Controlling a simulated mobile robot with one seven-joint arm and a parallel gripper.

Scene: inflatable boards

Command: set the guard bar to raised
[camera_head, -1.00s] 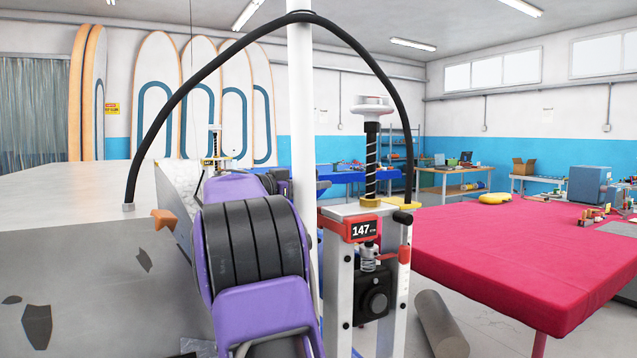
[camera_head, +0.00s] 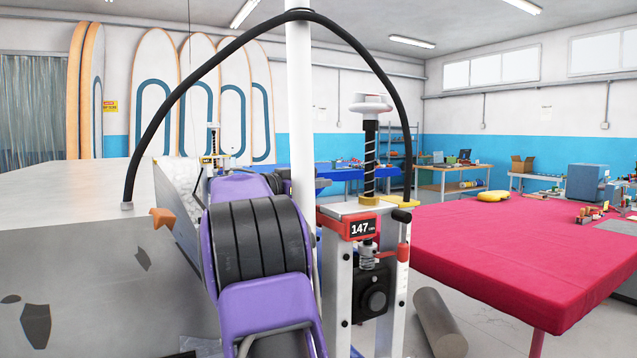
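My purple arm with black bands fills the lower middle and hides what lies behind it. My gripper cannot be made out. I cannot identify the guard bar for certain. An orange handle-like piece (camera_head: 161,217) sticks out at the edge of the large grey block, left of my arm. Right of my arm stands an upright machine frame (camera_head: 343,285) with a red-framed display (camera_head: 360,228) reading 147, a threaded screw (camera_head: 370,160) with a white knob on top, and a red lever-like part (camera_head: 404,253) on its right side.
A large grey block (camera_head: 85,250) fills the left. A white post (camera_head: 300,110) carries a black hose (camera_head: 165,105) arching to both sides. A red-covered table (camera_head: 510,250) stands at right, with a grey cylinder (camera_head: 438,322) on the floor before it. Boards lean on the back wall.

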